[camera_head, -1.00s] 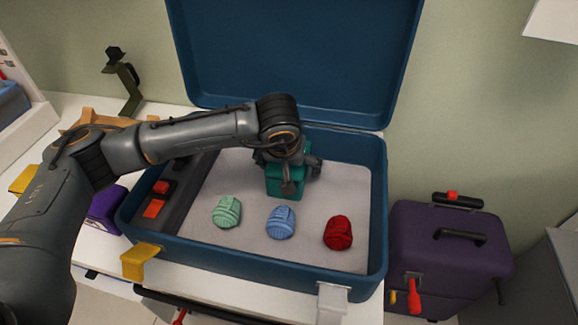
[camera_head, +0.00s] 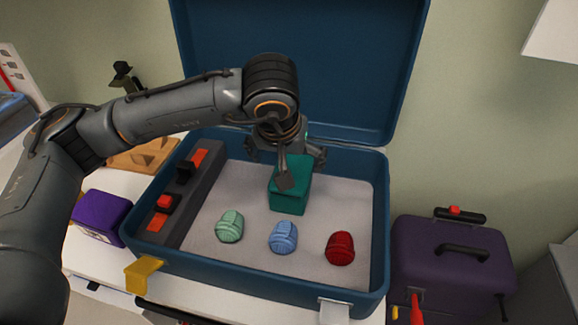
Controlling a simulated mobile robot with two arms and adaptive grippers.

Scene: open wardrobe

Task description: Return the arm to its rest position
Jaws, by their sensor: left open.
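My left gripper (camera_head: 287,158) is open above the open blue suitcase (camera_head: 215,268), its fingers pointing down. A teal box (camera_head: 291,197) stands on the grey floor of the suitcase just below and in front of the gripper. One finger overlaps the box in the picture; I cannot tell whether they touch. My left arm reaches in from the left, over the suitcase's left side. My right gripper is not in view.
In the suitcase lie green (camera_head: 229,226), blue (camera_head: 283,237) and red (camera_head: 340,248) rolled items. A dark side strip (camera_head: 178,199) carries red and black parts. A purple box (camera_head: 101,215) stands left; a purple case (camera_head: 452,262) stands right. The raised lid (camera_head: 300,60) is close behind the gripper.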

